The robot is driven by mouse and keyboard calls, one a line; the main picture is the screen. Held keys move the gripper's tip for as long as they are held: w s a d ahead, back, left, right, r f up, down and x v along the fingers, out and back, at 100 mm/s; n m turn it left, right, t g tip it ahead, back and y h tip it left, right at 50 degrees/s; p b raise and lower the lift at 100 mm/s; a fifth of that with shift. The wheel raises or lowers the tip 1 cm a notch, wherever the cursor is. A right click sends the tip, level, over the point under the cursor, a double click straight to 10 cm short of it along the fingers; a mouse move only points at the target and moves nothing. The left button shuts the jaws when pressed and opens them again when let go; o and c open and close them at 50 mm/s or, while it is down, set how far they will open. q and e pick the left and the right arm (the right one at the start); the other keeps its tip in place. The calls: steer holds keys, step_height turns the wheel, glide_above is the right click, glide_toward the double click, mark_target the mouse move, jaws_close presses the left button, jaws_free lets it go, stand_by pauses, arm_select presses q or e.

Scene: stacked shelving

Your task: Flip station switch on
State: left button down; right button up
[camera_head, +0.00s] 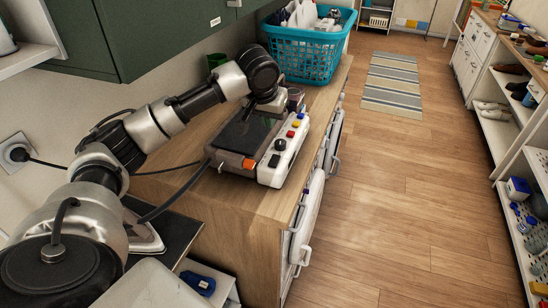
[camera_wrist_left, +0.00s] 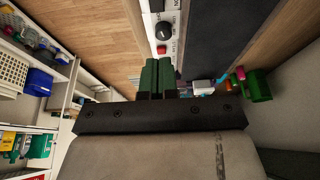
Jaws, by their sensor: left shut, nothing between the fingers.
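The station (camera_head: 262,150) is a white and black device on the wooden counter. Its white side panel carries a black knob (camera_head: 280,144), red, yellow and blue buttons and a black switch-like part (camera_head: 274,160). An orange part (camera_head: 249,163) sits at its near edge. I cannot tell the switch's position. My left gripper (camera_head: 256,112) is over the far part of the station. In the left wrist view its dark green fingers (camera_wrist_left: 158,78) are together and empty, beside the station's panel (camera_wrist_left: 170,14); contact cannot be told. My right gripper is not in view.
A teal basket (camera_head: 305,52) stands behind the station on the counter (camera_head: 245,205). Green cabinets (camera_head: 165,35) hang above at left. A cable runs from the station towards the wall socket (camera_head: 16,153). The floor at right is clear up to white shelves (camera_head: 497,125).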

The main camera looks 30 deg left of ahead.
arm_select(q)
steer(key=shift+s+d+r, duration=0.1)
steer(key=shift+s+r, duration=0.05)
steer(key=shift+r, duration=0.05)
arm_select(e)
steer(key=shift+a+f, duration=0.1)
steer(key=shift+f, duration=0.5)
arm_select(q)
steer(key=p, duration=0.3)
glide_toward(275, 157)
steer(key=x, duration=0.3)
steer(key=w+x, duration=0.1)
steer(key=x, duration=0.1)
steer(key=shift+w+f, duration=0.1)
steer(key=shift+w, duration=0.15)
steer(key=shift+x, duration=0.8)
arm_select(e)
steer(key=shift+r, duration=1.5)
arm_select(q)
steer(key=shift+s, duration=0.1)
